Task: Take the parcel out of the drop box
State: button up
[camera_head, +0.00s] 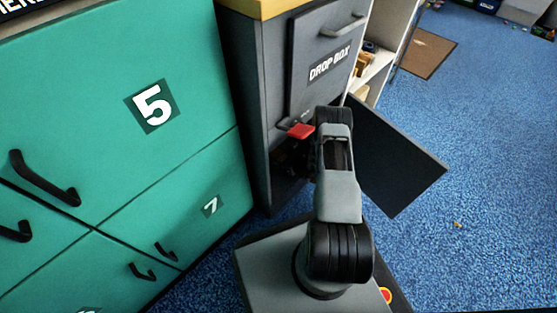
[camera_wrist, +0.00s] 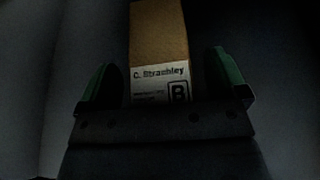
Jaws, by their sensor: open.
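The grey drop box (camera_head: 280,70) stands ahead, with a white "DROP BOX" label on its upper front. Its lower door (camera_head: 398,160) hangs open to the right. My arm reaches into the lower opening, and the arm hides my gripper in the head view. In the wrist view, my gripper (camera_wrist: 162,88) is open, with one green-padded finger on each side of the parcel (camera_wrist: 160,35). The parcel is a brown carton with a white label reading "C. Gaps show between the parcel and both fingers. The parcel's lower part is hidden behind the gripper body.
Green lockers (camera_head: 95,120) with black handles stand close on the left. A red latch or handle (camera_head: 301,131) sits by the opening's top edge. White shelves (camera_head: 380,60) stand behind the drop box. Blue carpet (camera_head: 480,150) is open on the right, with a brown mat (camera_head: 428,53) farther back.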

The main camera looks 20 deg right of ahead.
jog(key=shift+w+a, duration=0.1)
jog(key=shift+w, duration=0.05)
jog(key=shift+c, duration=0.3)
jog(key=c, duration=1.1)
